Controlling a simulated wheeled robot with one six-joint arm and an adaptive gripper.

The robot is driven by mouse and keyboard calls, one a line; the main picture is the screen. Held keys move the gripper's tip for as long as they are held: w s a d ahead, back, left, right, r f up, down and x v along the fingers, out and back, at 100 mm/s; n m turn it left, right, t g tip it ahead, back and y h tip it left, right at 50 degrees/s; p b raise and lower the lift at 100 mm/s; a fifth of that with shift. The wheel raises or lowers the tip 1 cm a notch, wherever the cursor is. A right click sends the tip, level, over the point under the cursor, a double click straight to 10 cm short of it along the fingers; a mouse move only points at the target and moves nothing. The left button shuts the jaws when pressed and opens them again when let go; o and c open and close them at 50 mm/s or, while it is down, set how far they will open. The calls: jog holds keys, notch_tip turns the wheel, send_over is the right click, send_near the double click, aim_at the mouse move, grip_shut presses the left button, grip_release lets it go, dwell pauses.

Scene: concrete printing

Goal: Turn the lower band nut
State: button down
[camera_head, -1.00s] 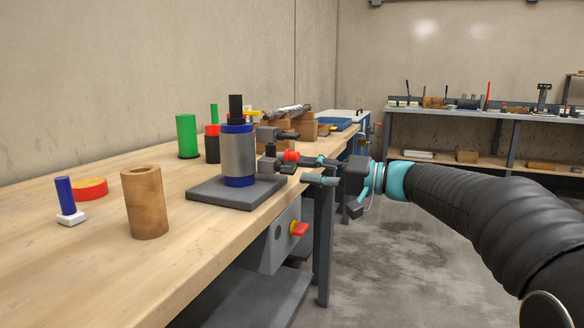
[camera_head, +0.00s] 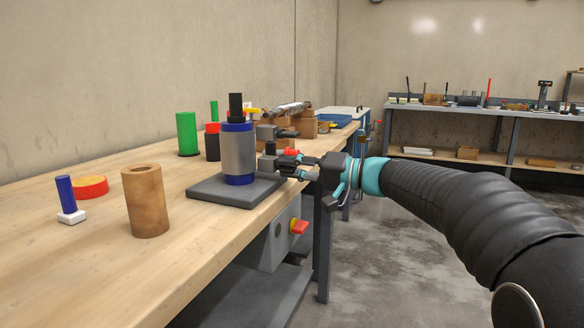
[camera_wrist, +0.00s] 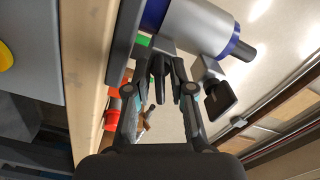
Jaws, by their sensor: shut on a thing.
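A grey cylinder (camera_head: 238,153) with blue bands at top and bottom stands upright on a dark square plate (camera_head: 215,192) on the bench. In the wrist view the cylinder (camera_wrist: 200,24) lies across the top. An upper lug (camera_head: 267,132) with a dark nut (camera_head: 288,134) sticks out to the right. A lower lug (camera_head: 267,162) sits below it, and its nut is mostly hidden by my fingers. My gripper (camera_head: 287,166) is at this lower lug, to the right of the cylinder. In the wrist view my gripper (camera_wrist: 168,72) has its fingertips closed around the dark lower band nut (camera_wrist: 158,66).
The upper nut (camera_wrist: 220,97) is close beside my fingers. A brown hollow cylinder (camera_head: 146,202), a red disc (camera_head: 91,187) and a green cylinder (camera_head: 187,134) stand left on the bench. A red knob (camera_head: 299,227) juts below the bench edge. Floor to the right is clear.

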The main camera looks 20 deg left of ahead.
jog(key=m, duration=0.5)
jog(key=shift+p, duration=0.3)
jog(key=c, duration=1.3)
grip_release()
jog(key=shift+o, duration=0.2)
jog(key=d, duration=1.2)
jog(key=shift+s, duration=0.45)
